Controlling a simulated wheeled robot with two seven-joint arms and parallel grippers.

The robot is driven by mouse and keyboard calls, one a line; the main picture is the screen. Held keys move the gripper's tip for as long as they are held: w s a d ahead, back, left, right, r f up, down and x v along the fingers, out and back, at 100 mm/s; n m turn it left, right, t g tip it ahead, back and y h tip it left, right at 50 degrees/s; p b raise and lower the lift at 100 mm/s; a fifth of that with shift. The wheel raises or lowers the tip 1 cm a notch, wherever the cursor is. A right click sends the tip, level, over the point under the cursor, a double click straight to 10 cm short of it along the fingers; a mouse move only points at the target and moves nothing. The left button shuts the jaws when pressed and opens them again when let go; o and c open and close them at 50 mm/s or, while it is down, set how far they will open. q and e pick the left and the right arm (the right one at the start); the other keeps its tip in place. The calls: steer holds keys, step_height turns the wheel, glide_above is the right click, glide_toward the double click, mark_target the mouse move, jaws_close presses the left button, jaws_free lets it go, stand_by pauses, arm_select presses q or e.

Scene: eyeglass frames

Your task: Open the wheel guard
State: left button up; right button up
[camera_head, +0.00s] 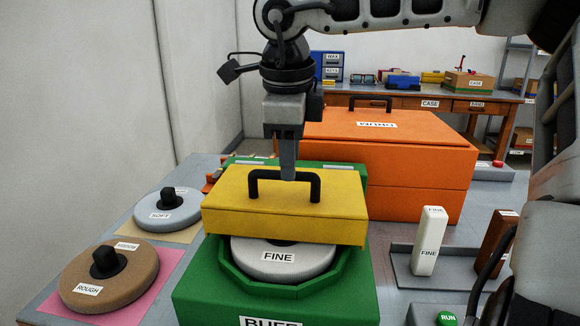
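The yellow wheel guard (230,213) lies over the top of the green buffing machine (195,290). It looks lowered, with the front of the grey FINE wheel (305,262) showing below its front edge. A black handle (316,187) stands on top of the guard. My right gripper (288,176) points straight down at the middle of the handle, its near finger overlapping the handle bar. The fingers are seen edge-on, so their gap and any contact with the bar are hidden. My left gripper is not in view.
An orange DRUM box (415,180) stands behind to the right. ROUGH (130,280) and SOFT (168,215) wheels lie at left. A white FINE block (429,242) and a brown block (497,242) stand in a grey tray at right, near the green RUN button (446,318).

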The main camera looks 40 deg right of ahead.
steer(key=shift+w+d+f, duration=0.1)
steer(key=shift+f, duration=0.65)
jaws_close()
steer(key=shift+r, duration=0.1)
